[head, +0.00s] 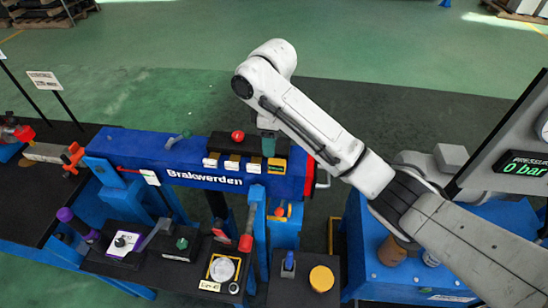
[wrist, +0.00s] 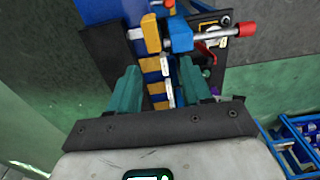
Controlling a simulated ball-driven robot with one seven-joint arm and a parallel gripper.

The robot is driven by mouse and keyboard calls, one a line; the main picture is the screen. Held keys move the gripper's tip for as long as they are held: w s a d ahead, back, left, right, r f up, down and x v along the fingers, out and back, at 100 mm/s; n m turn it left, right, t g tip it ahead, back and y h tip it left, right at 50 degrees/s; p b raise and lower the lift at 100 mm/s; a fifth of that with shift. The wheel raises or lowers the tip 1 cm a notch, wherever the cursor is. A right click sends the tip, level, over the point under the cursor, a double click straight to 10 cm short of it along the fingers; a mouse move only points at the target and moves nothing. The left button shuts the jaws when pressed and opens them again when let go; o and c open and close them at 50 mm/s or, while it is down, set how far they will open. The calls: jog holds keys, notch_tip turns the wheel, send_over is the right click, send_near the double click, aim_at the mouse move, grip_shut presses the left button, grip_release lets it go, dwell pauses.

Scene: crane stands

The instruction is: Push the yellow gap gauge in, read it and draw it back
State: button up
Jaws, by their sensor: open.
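Several yellow blocks with white labels (head: 233,163) sit in a row on the front of the blue beam marked "Brakwerden" (head: 195,179). Which one is the gap gauge I cannot tell. In the wrist view yellow blocks (wrist: 156,88) show between the fingers, and a larger yellow piece (wrist: 151,33) lies farther up beside a blue block. My gripper (head: 268,140) is over the right end of the row. Its two teal fingers stand apart in the wrist view (wrist: 159,78), with nothing clearly held. Contact with a block cannot be told.
A red ball knob (head: 238,136) stands on the beam left of my gripper. A red-ended lever (head: 246,243) rises in front. A pressure display (head: 524,169) reads 0 bar at right. A round yellow disc (head: 321,278) sits on a black stand. Green floor behind is open.

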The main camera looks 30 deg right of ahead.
aim_at(274, 161)
jog(key=shift+w+d+r, duration=0.1)
jog(key=shift+d+r, duration=0.25)
jog(key=shift+d, duration=0.15)
jog(key=shift+d+f, duration=0.1)
jog(key=shift+f, duration=0.05)
notch_tip(274, 161, down, 8)
jog(key=b, duration=0.5)
jog(key=shift+f+p, duration=0.3)
jog(key=shift+f, duration=0.9)
grip_shut()
